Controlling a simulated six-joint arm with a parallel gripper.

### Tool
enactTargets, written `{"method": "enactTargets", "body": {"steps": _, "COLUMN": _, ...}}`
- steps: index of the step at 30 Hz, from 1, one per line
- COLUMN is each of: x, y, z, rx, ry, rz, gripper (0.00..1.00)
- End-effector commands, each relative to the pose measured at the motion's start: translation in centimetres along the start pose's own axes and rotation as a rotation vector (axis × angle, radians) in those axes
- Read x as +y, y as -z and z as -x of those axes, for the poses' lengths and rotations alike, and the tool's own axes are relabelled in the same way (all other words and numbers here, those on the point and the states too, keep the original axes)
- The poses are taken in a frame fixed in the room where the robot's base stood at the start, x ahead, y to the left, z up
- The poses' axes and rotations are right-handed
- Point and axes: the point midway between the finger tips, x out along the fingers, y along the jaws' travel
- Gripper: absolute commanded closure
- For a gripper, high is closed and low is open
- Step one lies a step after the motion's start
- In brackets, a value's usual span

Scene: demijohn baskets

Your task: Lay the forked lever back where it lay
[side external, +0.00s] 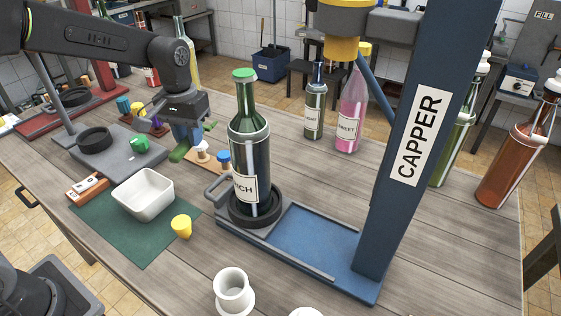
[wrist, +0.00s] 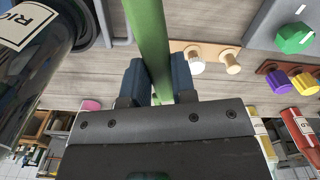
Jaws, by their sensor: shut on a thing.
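My gripper (side external: 187,138) is shut on a green bar (wrist: 149,36), which I take to be the forked lever. The bar passes between the two blue fingers in the wrist view. In the side view a green end of the lever (side external: 179,154) shows below the fingers, and a bit of green shows to their right. It is held above the table, left of the dark bottle with the green cap (side external: 247,140). I cannot make out its fork.
A wooden board with pegs (side external: 203,160) lies below and right of the gripper. The bottle stands in a round holder on the capper's sliding base (side external: 322,238). A white bin (side external: 143,195) stands on a green mat (side external: 143,240). Bare table lies behind the bottle.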

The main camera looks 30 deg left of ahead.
Motion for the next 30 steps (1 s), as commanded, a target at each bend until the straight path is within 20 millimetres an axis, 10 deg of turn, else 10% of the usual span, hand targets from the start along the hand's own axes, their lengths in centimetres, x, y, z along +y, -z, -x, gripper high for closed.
{"method": "enactTargets", "body": {"steps": 11, "x": -3.8, "y": -0.4, "z": -6.6, "rx": -0.002, "ry": -0.001, "rz": -0.262, "gripper": 1.00}}
{"method": "enactTargets", "body": {"steps": 30, "x": 1.0, "y": 10.8, "z": -4.2, "rx": 0.004, "ry": 0.001, "rz": -0.264, "gripper": 1.00}}
